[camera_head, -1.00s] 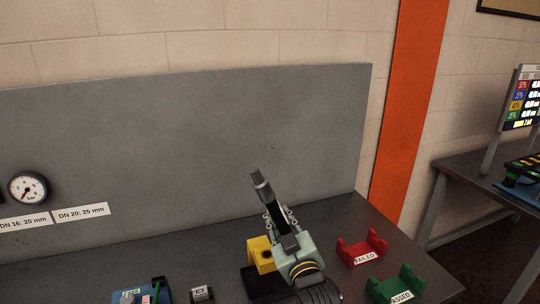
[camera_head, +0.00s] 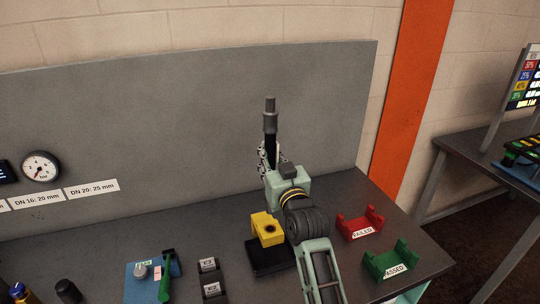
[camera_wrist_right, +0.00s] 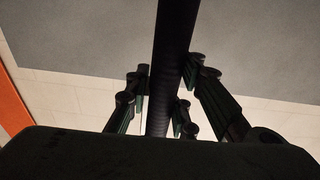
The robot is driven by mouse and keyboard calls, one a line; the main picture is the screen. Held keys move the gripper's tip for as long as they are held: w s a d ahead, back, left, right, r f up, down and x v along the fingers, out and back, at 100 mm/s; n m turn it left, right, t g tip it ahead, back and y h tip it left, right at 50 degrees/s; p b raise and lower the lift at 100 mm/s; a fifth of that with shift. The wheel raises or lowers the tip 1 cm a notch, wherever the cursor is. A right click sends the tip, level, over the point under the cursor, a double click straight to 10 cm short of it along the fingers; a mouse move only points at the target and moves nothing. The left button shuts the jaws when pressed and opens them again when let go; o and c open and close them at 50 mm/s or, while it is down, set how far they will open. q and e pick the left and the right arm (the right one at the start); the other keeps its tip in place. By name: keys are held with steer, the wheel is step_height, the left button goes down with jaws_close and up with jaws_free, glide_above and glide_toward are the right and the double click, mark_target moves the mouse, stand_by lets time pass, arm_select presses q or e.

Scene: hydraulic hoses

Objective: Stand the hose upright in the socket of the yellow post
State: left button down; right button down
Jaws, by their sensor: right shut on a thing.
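The hose (camera_head: 270,122) is black with a grey metal end fitting at its top, and it stands nearly upright in my right gripper (camera_head: 270,156). The right gripper is shut on it, above and behind the yellow post as seen in the head view. In the right wrist view the hose (camera_wrist_right: 173,60) runs between the finger linkages of the gripper (camera_wrist_right: 165,110). The yellow post (camera_head: 267,229) stands on a black base, with a dark round socket opening in its top, clear and empty. The hose's lower end is hidden behind the gripper. My left gripper is not in view.
A red FAILED cradle (camera_head: 360,223) and a green PASSED cradle (camera_head: 392,262) stand right of the post. A blue fixture (camera_head: 142,287) and small labelled blocks (camera_head: 208,265) are to its left. A grey back panel (camera_head: 190,140) stands behind the bench.

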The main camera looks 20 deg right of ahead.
steer(key=shift+f+b, duration=2)
steer(key=shift+f, duration=0.7)
steer(key=shift+p, duration=0.75)
steer(key=shift+f+b, duration=1.25)
steer(key=shift+f, duration=0.75)
steer(key=c, duration=1.4)
jaws_free()
steer(key=shift+s, duration=0.15)
steer(key=shift+f, duration=0.25)
steer(key=s, duration=1.2)
steer(key=shift+f, duration=0.25)
steer(key=shift+f, duration=0.1)
